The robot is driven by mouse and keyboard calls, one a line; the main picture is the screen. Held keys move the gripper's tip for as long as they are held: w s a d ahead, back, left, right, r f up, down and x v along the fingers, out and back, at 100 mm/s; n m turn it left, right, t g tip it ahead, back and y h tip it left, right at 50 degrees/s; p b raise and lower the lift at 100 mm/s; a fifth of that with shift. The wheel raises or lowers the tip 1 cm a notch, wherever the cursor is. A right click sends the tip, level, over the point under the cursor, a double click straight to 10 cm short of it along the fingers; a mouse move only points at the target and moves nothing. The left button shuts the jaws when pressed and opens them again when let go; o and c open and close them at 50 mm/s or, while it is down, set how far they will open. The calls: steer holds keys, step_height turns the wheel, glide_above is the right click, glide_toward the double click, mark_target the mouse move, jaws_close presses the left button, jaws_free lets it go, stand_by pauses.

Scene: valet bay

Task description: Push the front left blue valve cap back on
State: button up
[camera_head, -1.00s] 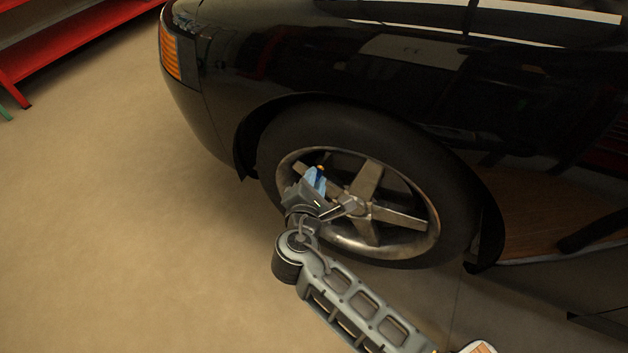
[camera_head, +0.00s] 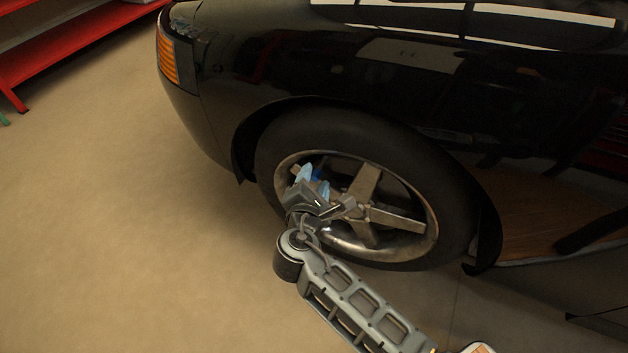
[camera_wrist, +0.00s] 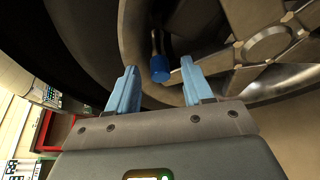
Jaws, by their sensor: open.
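The blue valve cap (camera_wrist: 160,74) shows between my fingertips in the wrist view, at the near end of a dark valve stem (camera_wrist: 155,42) by the wheel rim. No gap shows between cap and stem, but I cannot tell how far it is seated. My gripper (camera_wrist: 158,68) is open, its two light blue fingers on either side of the cap, apart from it in this view. In the head view my gripper (camera_head: 306,175) is at the left part of the front wheel (camera_head: 368,215), with a small piece of the blue cap (camera_head: 317,172) showing beside the fingers.
The tyre (camera_head: 300,135) and metal spokes (camera_head: 365,185) are close around my gripper. The black car body (camera_head: 400,75) overhangs the wheel. A red shelf (camera_head: 75,45) stands at the upper left. The floor (camera_head: 130,220) left of the wheel is clear.

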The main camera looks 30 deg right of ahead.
steer(key=p+v, duration=0.2)
steer(key=v, duration=0.5)
steer(key=shift+s+a, duration=0.2)
steer(key=shift+s, duration=0.1)
stand_by(0.3)
steer(key=s+f+m+y, duration=0.2)
steer(key=s+f+y, duration=0.1)
steer(key=s, duration=0.5)
steer(key=s+f+m+y, duration=0.2)
steer(key=s+f+y, duration=0.1)
steer(key=s, duration=0.4)
steer(key=s+r+m+y, duration=0.3)
steer(key=s+r+m, duration=0.25)
steer(key=s, duration=0.55)
steer(key=s+d+r+m+t, duration=0.2)
steer(key=s+r+m, duration=0.25)
steer(key=r, duration=0.35)
steer(key=s+d+r+m+t, duration=0.1)
steer(key=s+r+m, duration=0.35)
steer(key=r, duration=0.45)
step_height(320, 180, up, 23)
steer(key=p, duration=2.3)
steer(key=shift+d, duration=0.2)
steer(key=shift+w+f+m, duration=0.1)
steer(key=shift+m, duration=0.15)
steer(key=shift+c, duration=0.2)
